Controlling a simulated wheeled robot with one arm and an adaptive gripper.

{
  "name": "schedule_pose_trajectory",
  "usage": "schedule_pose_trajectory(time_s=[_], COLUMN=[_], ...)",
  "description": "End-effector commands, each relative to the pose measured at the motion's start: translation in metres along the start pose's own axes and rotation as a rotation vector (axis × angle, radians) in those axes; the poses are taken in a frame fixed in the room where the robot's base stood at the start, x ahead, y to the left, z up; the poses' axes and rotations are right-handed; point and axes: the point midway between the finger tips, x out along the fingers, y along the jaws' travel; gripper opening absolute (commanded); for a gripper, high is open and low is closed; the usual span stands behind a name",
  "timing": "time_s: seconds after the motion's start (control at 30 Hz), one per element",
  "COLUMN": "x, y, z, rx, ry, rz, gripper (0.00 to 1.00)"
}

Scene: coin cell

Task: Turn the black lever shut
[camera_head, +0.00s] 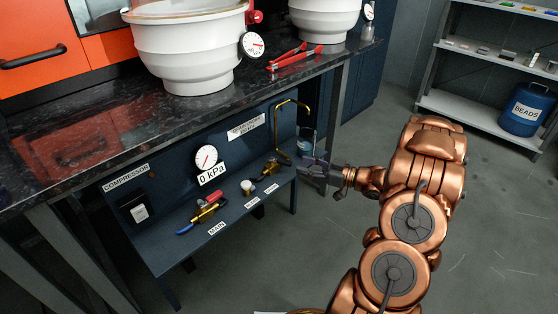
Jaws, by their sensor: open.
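A brass valve (271,168) with a small dark part on it sits at the right end of the dark blue panel shelf. The black lever is too small and dark to make out its angle clearly. A bent brass pipe (291,104) rises behind this valve. My gripper (304,166) reaches in from the right, just right of the valve, and appears apart from it. It is open with nothing seen between its fingers. The fingertips are small and dark against the shelf end.
Another brass valve with red and blue parts (205,209) sits left on the shelf (165,254), near a white-capped fitting (247,187). A gauge (206,157) reads 0 kPa. The black worktop (110,135) overhangs the panel. Floor to the right is open.

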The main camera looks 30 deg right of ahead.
Motion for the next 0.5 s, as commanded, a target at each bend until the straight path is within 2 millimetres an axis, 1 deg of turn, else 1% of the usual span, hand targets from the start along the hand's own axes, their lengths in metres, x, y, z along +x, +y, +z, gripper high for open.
schedule_pose_trajectory(time_s=[0.03,0.1,0.2,0.37,0.5], x=[-0.004,-0.006,-0.004,0.012,0.031], y=[-0.003,-0.006,-0.009,-0.009,-0.010], z=[0.003,0.003,0.002,0.002,0.002], rx=[0.011,0.018,0.021,0.020,0.019], ry=[0.016,0.033,0.041,0.040,0.040], rz=[-0.011,-0.022,-0.030,-0.030,-0.032], gripper=[0.46,0.46,0.46,0.46,0.46])
